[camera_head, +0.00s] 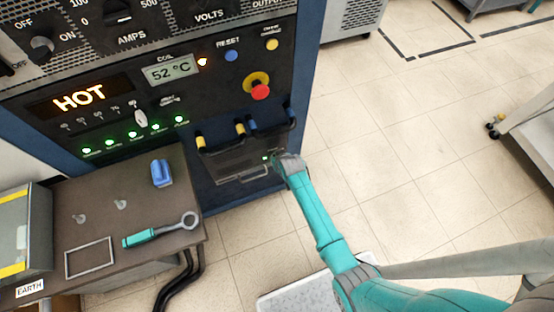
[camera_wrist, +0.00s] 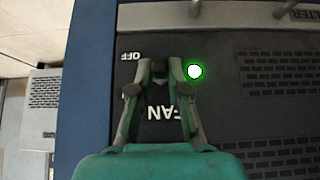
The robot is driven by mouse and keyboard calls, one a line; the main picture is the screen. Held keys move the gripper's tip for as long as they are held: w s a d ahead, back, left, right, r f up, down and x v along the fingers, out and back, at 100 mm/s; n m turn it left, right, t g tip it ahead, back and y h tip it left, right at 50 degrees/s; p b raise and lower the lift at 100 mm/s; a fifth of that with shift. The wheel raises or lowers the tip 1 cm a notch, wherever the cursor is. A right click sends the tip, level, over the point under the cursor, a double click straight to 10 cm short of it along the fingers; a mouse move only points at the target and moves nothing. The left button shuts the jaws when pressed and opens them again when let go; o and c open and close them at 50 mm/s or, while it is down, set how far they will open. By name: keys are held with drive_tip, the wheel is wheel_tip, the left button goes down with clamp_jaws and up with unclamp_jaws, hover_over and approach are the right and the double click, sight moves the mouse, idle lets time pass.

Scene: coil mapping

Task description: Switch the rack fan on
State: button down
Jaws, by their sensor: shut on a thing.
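My gripper (camera_wrist: 159,76) is at the rack's fan panel (camera_wrist: 215,120) in the wrist view. Its fingers are shut on the fan switch, which they mostly hide, so its exact position is hard to tell. The label OFF (camera_wrist: 131,56) shows to the upper left of the fingers, and FAN lettering (camera_wrist: 168,113) shows between them. A round green lamp (camera_wrist: 194,72) is lit just right of the fingertips. In the head view my gripper (camera_head: 284,160) touches the low panel (camera_head: 235,162) at its right end, beside the small green lamp (camera_head: 265,157).
The red stop button (camera_head: 260,91) and a lit HOT display (camera_head: 80,96) are higher on the rack.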

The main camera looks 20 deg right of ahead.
drive_tip(key=shift+w+r+g, duration=0.2)
drive_tip(key=shift+r+g, duration=0.1)
drive_tip(key=shift+g, duration=0.8)
drive_tip(key=c, duration=1.1)
unclamp_jaws()
drive_tip(key=shift+r, duration=0.1)
drive_tip(key=v, duration=1.1)
drive_tip(key=shift+s+r, duration=0.1)
drive_tip(key=shift+r, duration=0.3)
